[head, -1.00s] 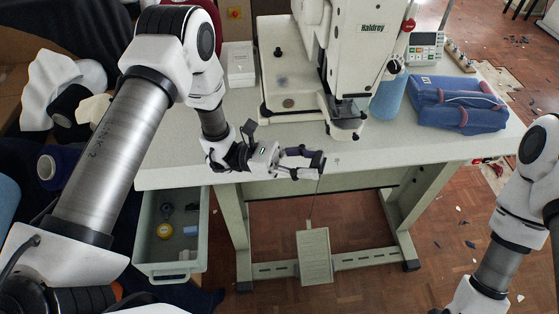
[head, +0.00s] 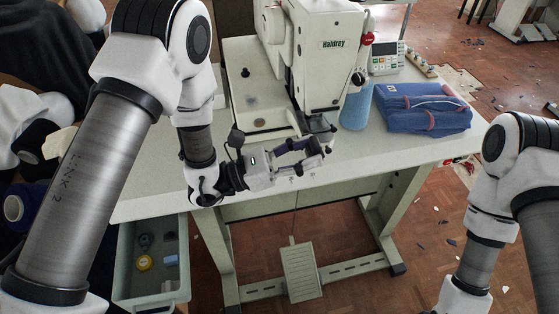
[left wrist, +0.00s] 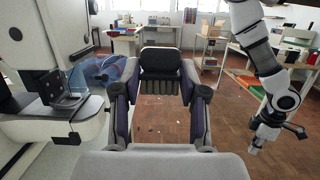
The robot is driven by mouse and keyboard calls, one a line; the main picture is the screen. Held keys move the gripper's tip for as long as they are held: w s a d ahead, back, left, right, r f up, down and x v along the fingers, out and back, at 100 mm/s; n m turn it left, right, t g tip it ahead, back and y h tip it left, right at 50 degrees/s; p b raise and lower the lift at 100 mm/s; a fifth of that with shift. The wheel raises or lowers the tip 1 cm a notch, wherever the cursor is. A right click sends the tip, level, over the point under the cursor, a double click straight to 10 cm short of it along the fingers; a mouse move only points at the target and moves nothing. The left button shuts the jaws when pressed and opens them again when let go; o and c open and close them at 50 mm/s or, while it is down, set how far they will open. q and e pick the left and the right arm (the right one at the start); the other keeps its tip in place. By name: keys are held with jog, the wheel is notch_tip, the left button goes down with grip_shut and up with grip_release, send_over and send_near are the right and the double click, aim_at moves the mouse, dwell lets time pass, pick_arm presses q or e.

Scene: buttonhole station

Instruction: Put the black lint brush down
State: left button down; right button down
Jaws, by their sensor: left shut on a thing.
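My left gripper (head: 308,153) is shut on the black lint brush (head: 315,146). It holds the brush in the air near the table's front edge, just in front of the sewing machine's (head: 330,62) lower end. In the left wrist view the brush (left wrist: 160,62) shows as a dark block with a ribbed lower part between the two fingertips. The pale worktable (head: 400,150) lies under and behind the gripper. My right arm is at the right of the head view, its gripper outside the picture; in the left wrist view its end (left wrist: 262,138) is small and its jaws are unclear.
An open drawer (head: 122,265) under the table's left holds a yellow round item (head: 145,263) and other small things. The tabletop's front right is bare. A pedal (head: 301,272) sits below.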

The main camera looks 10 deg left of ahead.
pick_arm(q)
jog(key=w+d+n+t+y, duration=0.2)
jog(key=w+d+t, duration=0.1)
jog(key=d, duration=0.2)
jog(key=w+a+f+n+t+y, duration=0.2)
jog(key=w+a+f+t, duration=0.15)
jog(key=a, duration=0.25)
jog(key=shift+g, duration=0.25)
jog(key=s+a+f, duration=0.1)
jog(key=a+f, duration=0.2)
jog(key=a, duration=0.2)
jog(key=s+a+f, duration=0.2)
jog(key=a+f, duration=0.1)
jog(key=a, duration=0.2)
jog(key=s+a+f, duration=0.2)
jog(key=a+f, duration=0.1)
jog(key=a, duration=0.2)
jog(key=shift+s+f, duration=0.15)
jog(key=shift+f, duration=0.1)
jog(key=s+m+g+h, duration=0.1)
jog(key=s, duration=0.1)
jog(key=s+d+m+g+h, duration=0.1)
jog(key=s, duration=0.1)
jog(key=shift+d+r+g, duration=0.1)
jog(key=shift+g, duration=0.3)
